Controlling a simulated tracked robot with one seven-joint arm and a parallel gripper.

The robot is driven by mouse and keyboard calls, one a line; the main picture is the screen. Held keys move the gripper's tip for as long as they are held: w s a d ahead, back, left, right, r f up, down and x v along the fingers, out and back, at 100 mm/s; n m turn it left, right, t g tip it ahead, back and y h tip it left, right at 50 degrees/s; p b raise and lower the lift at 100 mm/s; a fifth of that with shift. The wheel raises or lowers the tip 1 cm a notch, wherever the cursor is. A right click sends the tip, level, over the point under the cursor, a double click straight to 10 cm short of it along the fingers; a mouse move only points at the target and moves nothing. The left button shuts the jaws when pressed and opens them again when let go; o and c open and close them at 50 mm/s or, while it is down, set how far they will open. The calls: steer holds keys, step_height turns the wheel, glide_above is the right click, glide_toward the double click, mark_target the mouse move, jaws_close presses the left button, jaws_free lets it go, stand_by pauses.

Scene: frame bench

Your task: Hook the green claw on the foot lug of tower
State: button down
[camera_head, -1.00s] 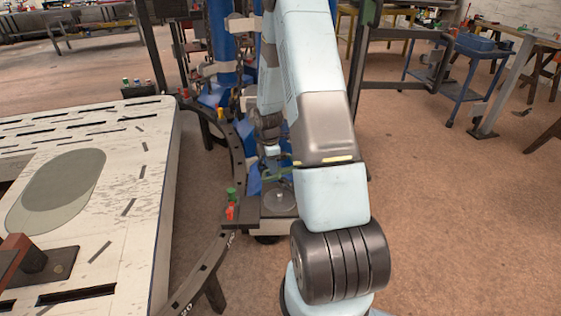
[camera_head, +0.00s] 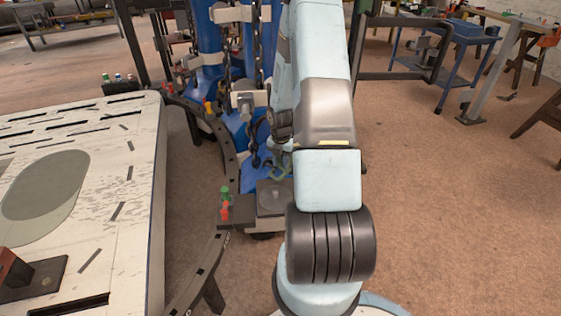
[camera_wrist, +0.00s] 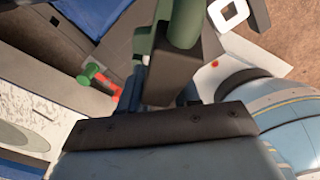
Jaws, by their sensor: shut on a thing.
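My gripper (camera_wrist: 168,92) is shut on a dark block of the green claw (camera_wrist: 187,22), whose thick green body fills the top middle of the wrist view. In the head view a thin green shape, likely the claw (camera_head: 282,168), shows beside my arm, just above a small grey platform; the gripper itself is mostly hidden there. The blue tower (camera_head: 208,35), with hanging dark chains and pale clamps, stands behind and left of my arm. Its blue foot (camera_head: 258,175) spreads near the claw. I cannot make out the foot lug or any contact with it.
A curved dark rail (camera_head: 229,160) runs between the tower and a worn white table (camera_head: 135,235) at left. A green and red fitting (camera_head: 224,203) stands on the rail beside the grey platform (camera_head: 272,200). The floor at right is open, with a blue trolley (camera_head: 458,65) farther back.

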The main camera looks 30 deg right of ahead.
steer(key=shift+a, duration=0.1)
steer(key=shift+f, duration=3.9)
steer(key=shift+s+a+f, duration=0.15)
steer(key=shift+f, duration=0.55)
steer(key=shift+s+a+f, duration=0.1)
steer(key=shift+s+f, duration=0.05)
steer(key=shift+f, duration=0.55)
steer(key=c, duration=1.2)
jaws_free()
steer(key=shift+w, duration=0.1)
steer(key=o, duration=0.4)
steer(key=shift+w+d, duration=0.1)
steer(key=shift+d, duration=0.05)
steer(key=shift+r, duration=0.1)
